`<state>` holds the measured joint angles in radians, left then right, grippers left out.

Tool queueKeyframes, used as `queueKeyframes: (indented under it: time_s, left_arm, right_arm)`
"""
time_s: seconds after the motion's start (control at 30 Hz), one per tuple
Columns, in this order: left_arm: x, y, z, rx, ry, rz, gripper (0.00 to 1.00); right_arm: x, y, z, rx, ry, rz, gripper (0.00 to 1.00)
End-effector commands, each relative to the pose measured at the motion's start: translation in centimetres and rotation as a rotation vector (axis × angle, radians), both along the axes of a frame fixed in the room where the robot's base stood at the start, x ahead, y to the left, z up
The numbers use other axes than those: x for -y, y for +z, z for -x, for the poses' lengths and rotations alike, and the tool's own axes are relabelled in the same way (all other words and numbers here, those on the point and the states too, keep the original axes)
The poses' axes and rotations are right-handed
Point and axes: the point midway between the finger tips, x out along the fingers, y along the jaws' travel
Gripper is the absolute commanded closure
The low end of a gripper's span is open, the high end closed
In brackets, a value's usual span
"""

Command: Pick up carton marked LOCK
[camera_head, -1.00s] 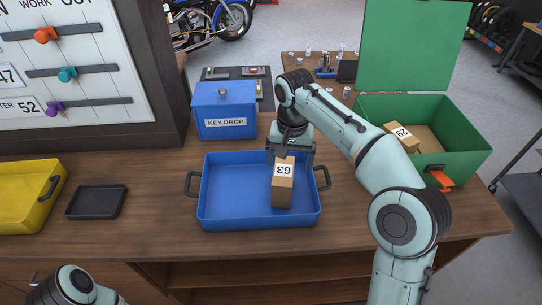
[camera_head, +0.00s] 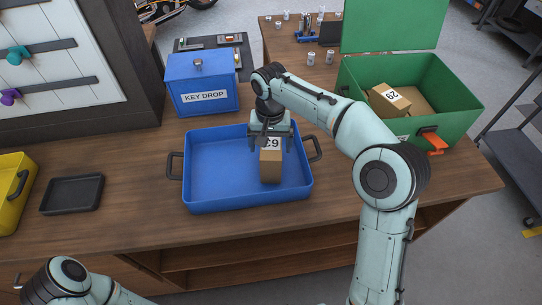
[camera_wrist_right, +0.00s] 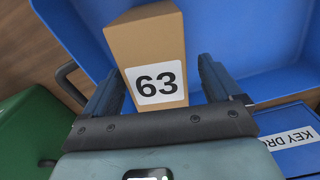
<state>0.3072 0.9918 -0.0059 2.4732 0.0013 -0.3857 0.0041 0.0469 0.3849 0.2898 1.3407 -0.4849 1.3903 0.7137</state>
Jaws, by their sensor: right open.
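A tall brown carton marked 63 (camera_head: 270,168) stands in the right part of the blue tray (camera_head: 215,196). My right gripper (camera_head: 270,138) is open over the carton's top, hiding part of its label. In the wrist view the carton (camera_wrist_right: 150,50) shows between the two spread fingers (camera_wrist_right: 160,82), with a gap visible on the right. Another brown carton, marked 29 (camera_head: 390,98), lies in the open green box (camera_head: 456,112). I see no carton with the word LOCK. My left gripper is out of view; only part of my left arm shows at bottom left.
A blue KEY DROP box (camera_head: 203,97) stands behind the tray. A black shallow tray (camera_head: 72,194) and a yellow bin (camera_head: 14,195) are at left. The green box has a raised lid and an orange latch (camera_head: 433,139). The wooden counter between the trays is clear.

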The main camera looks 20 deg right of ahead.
Motion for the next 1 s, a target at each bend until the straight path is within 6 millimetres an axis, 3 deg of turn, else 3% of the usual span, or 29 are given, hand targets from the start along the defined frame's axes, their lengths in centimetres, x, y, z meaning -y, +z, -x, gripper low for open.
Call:
queueKeyframes:
  time_s: [0.2, 0.53, 0.73, 1.0]
  left_arm:
    - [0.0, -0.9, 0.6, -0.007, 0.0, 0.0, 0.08]
    - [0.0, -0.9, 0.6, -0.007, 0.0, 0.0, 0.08]
    - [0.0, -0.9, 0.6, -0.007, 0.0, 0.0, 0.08]
    - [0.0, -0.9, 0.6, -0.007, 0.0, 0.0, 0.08]
  right_arm:
    - [0.1, -3.5, 0.5, -0.004, 0.0, 0.001, 0.08]
    - [0.1, -4.0, 0.4, -0.001, 0.0, 0.0, 0.08]
    - [0.1, -4.0, 0.4, -0.001, 0.0, 0.0, 0.72]
    - [0.1, -3.9, 0.4, 0.001, 0.0, 0.0, 0.72]
